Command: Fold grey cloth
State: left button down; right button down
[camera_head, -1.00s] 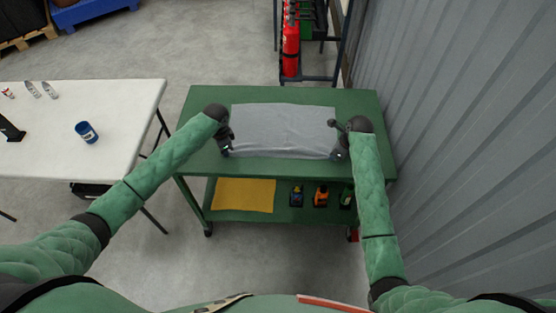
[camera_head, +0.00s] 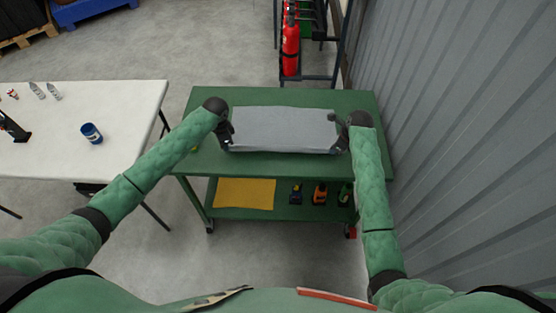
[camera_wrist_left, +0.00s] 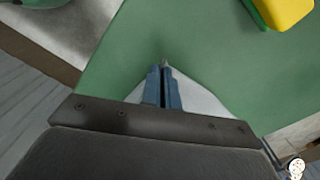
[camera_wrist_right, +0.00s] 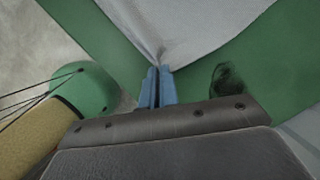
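The grey cloth (camera_head: 284,128) lies spread on the top of the green cart (camera_head: 290,97). My left gripper (camera_head: 228,142) is at its near left corner, and the left wrist view shows the fingers (camera_wrist_left: 163,84) shut with a pinch of cloth at their tips. My right gripper (camera_head: 341,142) is at the near right corner. In the right wrist view its fingers (camera_wrist_right: 158,84) are shut on the gathered cloth (camera_wrist_right: 170,30). The near edge of the cloth looks slightly raised between the grippers.
A yellow cloth (camera_head: 245,194) and several small tools, including an orange one (camera_head: 320,193), sit on the lower shelf. A white table (camera_head: 120,150) with a blue can (camera_head: 91,133) stands left. A corrugated wall (camera_head: 470,130) is close on the right. A red extinguisher (camera_head: 290,50) stands behind.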

pick_arm(q)
jog(key=shift+c, duration=1.4)
grip_release()
jog(key=shift+r, duration=0.1)
notch_tip(320, 180, up, 5)
jog(key=p, duration=0.3)
jog(key=shift+r+p, duration=0.15)
jog(key=shift+p, duration=0.2)
pick_arm(e)
notch_tip(320, 180, up, 4)
jog(key=shift+f, duration=0.2)
pick_arm(q)
notch_tip(320, 180, up, 12)
pick_arm(e)
jog(key=shift+c, duration=1.4)
grip_release()
